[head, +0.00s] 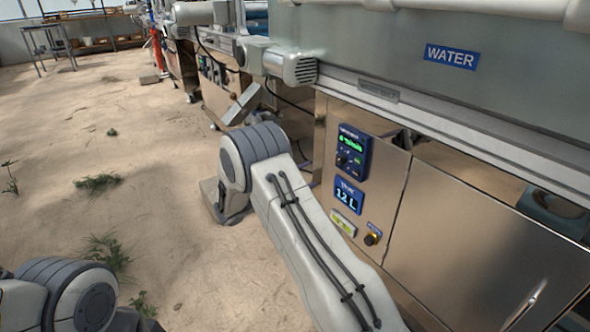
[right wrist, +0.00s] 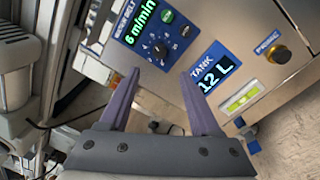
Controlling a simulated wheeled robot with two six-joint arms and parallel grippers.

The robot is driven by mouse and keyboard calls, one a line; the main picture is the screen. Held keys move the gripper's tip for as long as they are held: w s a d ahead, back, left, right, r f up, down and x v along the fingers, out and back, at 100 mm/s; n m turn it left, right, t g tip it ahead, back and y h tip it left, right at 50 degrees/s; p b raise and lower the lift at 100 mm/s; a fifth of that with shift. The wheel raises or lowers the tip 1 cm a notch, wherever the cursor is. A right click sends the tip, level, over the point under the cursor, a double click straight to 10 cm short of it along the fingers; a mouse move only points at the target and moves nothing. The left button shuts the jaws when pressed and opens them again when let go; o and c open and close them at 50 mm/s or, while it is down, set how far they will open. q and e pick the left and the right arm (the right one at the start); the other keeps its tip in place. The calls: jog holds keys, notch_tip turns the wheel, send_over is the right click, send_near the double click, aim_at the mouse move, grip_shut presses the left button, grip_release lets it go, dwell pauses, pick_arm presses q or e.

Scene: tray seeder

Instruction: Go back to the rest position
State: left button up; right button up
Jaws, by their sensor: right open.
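My right gripper (right wrist: 157,92) is open in the right wrist view, with two purple-grey fingers apart and nothing between them. Its fingers point toward the machine's control panel, with the dial (right wrist: 160,50) beyond the gap. I cannot tell whether the fingertips touch the panel. In the head view my right arm reaches up from the bottom middle, in front of the steel cabinet, and its fingers cannot be made out. Part of my left arm shows at the bottom left corner of the head view; its gripper is out of the picture.
The steel cabinet (head: 480,250) fills the right side, close to my right arm. A WATER tank (head: 400,50) sits above. Sandy floor (head: 90,150) with weeds is open at left.

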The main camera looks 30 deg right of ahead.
jog(key=s+a+r+g+y+p, duration=0.1)
jog(key=s+a+r+y+p, duration=0.4)
jog(key=s+a, duration=0.65)
jog(key=s+a+r+y+p, duration=0.4)
jog(key=s+a+y, duration=0.4)
jog(key=s+a, duration=0.3)
jog(key=s+a+r+g+y+p, duration=0.1)
jog(key=s+a+r+y+p, duration=0.4)
jog(key=s+a, duration=0.55)
notch_tip(320, 180, up, 38)
jog(key=s+d+y+p, duration=0.1)
jog(key=p, duration=3.5)
jog(key=shift+s+p, duration=0.4)
jog(key=shift+d, duration=0.1)
